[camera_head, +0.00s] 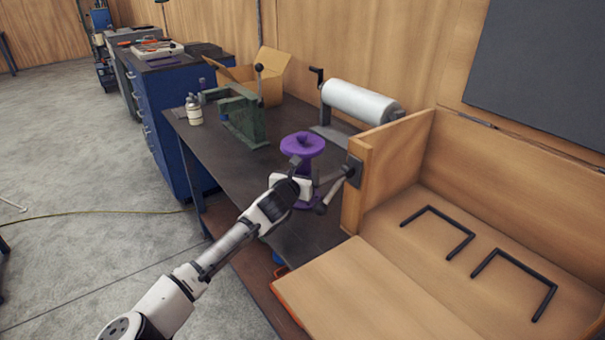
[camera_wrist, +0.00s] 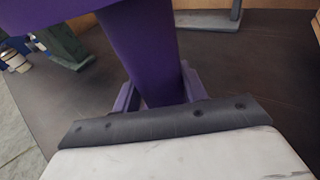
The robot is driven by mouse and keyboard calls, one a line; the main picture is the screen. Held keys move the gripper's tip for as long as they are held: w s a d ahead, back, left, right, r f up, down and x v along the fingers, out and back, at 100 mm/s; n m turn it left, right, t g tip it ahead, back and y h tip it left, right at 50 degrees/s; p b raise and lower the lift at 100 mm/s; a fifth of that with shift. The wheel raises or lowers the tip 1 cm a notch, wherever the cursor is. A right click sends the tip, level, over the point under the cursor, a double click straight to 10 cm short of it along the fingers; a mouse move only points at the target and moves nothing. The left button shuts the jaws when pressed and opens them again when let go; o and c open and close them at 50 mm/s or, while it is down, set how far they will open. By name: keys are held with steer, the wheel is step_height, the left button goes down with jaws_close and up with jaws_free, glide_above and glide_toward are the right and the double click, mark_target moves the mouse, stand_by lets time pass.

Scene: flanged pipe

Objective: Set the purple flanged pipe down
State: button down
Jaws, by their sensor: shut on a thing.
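The purple flanged pipe (camera_head: 302,145) stands roughly upright over the dark workbench (camera_head: 222,155), its round top flange with a central hole facing up. My gripper (camera_head: 303,176) is shut on the pipe's shaft below the top flange. In the wrist view the purple shaft (camera_wrist: 147,50) rises just beyond the gripper's palm and leans slightly, with part of a flange at the upper left. My gripper hides much of the lower pipe in the head view. I cannot tell whether its bottom flange touches the bench.
A white roll on a stand (camera_head: 360,101), a green press (camera_head: 243,115), an open cardboard box (camera_head: 270,78) and a small bottle (camera_head: 194,110) are behind. Bare bench lies left of the pipe.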

steer(key=shift+r, duration=0.1)
steer(key=c, duration=0.8)
jaws_free()
steer(key=shift+f, duration=0.2)
steer(key=shift+r, duration=0.2)
steer(key=b+v, duration=0.3)
steer(key=v, duration=0.9)
steer(key=shift+f, duration=0.15)
